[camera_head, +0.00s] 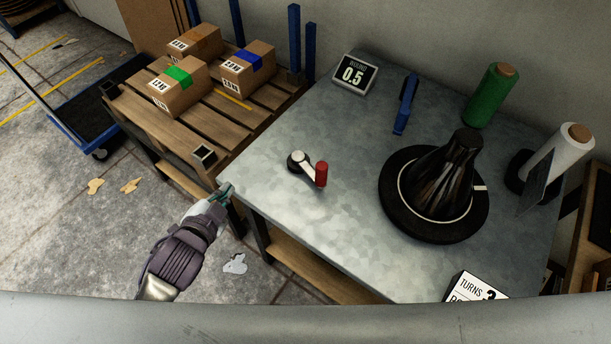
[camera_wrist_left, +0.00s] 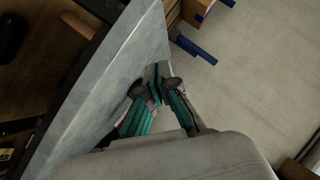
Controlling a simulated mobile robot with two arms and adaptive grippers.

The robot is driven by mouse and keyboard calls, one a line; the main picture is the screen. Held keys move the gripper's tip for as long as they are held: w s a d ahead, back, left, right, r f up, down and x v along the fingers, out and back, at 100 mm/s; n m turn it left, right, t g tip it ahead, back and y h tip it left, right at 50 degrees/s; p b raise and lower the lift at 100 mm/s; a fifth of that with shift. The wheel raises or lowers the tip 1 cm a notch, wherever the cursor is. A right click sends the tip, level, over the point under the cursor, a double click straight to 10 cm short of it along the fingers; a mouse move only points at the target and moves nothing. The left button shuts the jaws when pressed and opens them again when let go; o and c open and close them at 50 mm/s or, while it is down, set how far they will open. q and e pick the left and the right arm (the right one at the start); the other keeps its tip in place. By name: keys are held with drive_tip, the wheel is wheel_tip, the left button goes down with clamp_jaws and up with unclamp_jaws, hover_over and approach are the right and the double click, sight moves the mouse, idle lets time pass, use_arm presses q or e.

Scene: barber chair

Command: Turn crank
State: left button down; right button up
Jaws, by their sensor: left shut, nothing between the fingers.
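The crank (camera_head: 307,168) is on the grey metal table (camera_head: 290,240), with a light arm, a dark hub at its left end and an upright red handle (camera_head: 321,174) at its right end. My left gripper (camera_head: 226,190) is at the table's left edge, to the left of the crank and apart from it. It is shut and empty; in the left wrist view its fingers (camera_wrist_left: 158,72) come together beside the table surface. The crank does not clearly show in the left wrist view. My right gripper is in neither view.
A black wrapped cone on a round base (camera_head: 434,195) stands right of the crank. A display reading 0.5 (camera_head: 355,73), a blue tool (camera_head: 406,104), a green roll (camera_head: 490,95) and a white roll (camera_head: 560,155) are behind. A "TURNS" sign (camera_head: 474,288) is in front. Boxes (camera_head: 248,64) sit on a pallet.

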use_arm(q)
drive_tip(key=d+m+h, duration=0.1)
drive_tip(key=m, duration=0.1)
drive_tip(key=w+d+r+m+t+h, duration=0.1)
drive_tip(key=m+h, duration=0.1)
drive_tip(key=w+d+m+h, duration=0.1)
drive_tip(key=m+h, duration=0.1)
drive_tip(key=m, duration=0.1)
drive_tip(key=shift+w+d+r+t, duration=0.1)
drive_tip(key=shift+w+r+t, duration=0.15)
drive_tip(key=shift+r+t, duration=0.1)
drive_tip(key=m+h, duration=0.1)
drive_tip(key=d+m+h, duration=0.1)
drive_tip(key=m+h, duration=0.1)
drive_tip(key=shift+s+d+r+m, duration=0.1)
drive_tip(key=shift+s+d+m, duration=0.05)
drive_tip(key=shift+s+m, duration=0.2)
drive_tip(key=s+d+f+m+g+h, duration=0.1)
drive_tip(key=s+m+g+h, duration=0.45)
drive_tip(key=m, duration=0.35)
drive_tip(key=shift+g, duration=0.4)
drive_tip(key=p+x, duration=0.1)
drive_tip(key=x, duration=0.8)
drive_tip(key=p+x, duration=0.1)
drive_tip(key=x, duration=0.4)
drive_tip(key=shift+w+p, duration=0.35)
